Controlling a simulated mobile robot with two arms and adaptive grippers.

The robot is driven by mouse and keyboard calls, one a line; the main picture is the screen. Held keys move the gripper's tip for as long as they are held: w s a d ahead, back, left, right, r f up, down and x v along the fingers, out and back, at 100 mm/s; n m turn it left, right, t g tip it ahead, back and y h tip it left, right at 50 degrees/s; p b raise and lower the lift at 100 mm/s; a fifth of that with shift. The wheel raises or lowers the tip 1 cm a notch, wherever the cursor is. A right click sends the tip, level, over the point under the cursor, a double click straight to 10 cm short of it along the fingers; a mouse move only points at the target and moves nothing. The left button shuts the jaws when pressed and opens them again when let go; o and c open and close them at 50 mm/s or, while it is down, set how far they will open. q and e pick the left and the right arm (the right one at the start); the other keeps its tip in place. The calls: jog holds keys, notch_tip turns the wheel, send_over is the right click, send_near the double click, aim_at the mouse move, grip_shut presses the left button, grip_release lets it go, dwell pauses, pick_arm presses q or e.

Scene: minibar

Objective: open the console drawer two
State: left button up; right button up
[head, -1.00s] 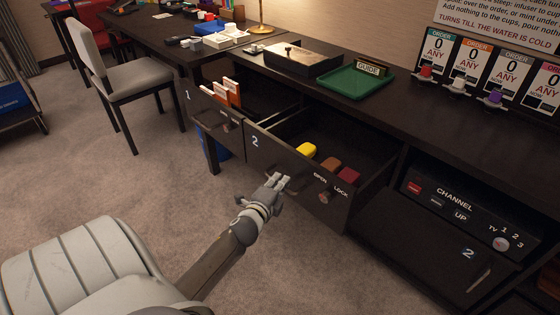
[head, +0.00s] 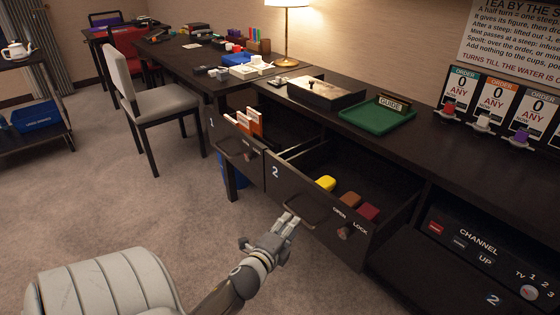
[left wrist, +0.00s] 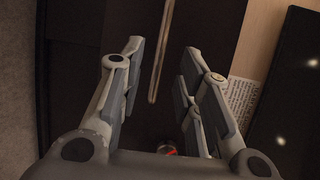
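Console drawer two (head: 318,222), dark with a white "2", stands pulled out from the console. Yellow, brown and dark red items lie inside it. Its curved handle (head: 312,218) is on the front panel, and a knob (head: 345,232) marked OPEN and LOCK sits right of it. My left gripper (head: 288,226) is in front of the panel, just lower left of the handle. In the left wrist view its fingers (left wrist: 165,80) are spread apart with nothing between the pads. A pale bar, seemingly the handle (left wrist: 161,50), lies ahead of them. My right gripper is not in view.
Drawer one (head: 236,150) at the left holds orange-and-white folders (head: 252,121) and also stands out. A green tray (head: 378,117) and a dark box (head: 326,93) are on the console top. A chair (head: 160,95) stands further left.

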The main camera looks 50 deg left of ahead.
pick_arm(q)
jog(key=shift+v, duration=2.8)
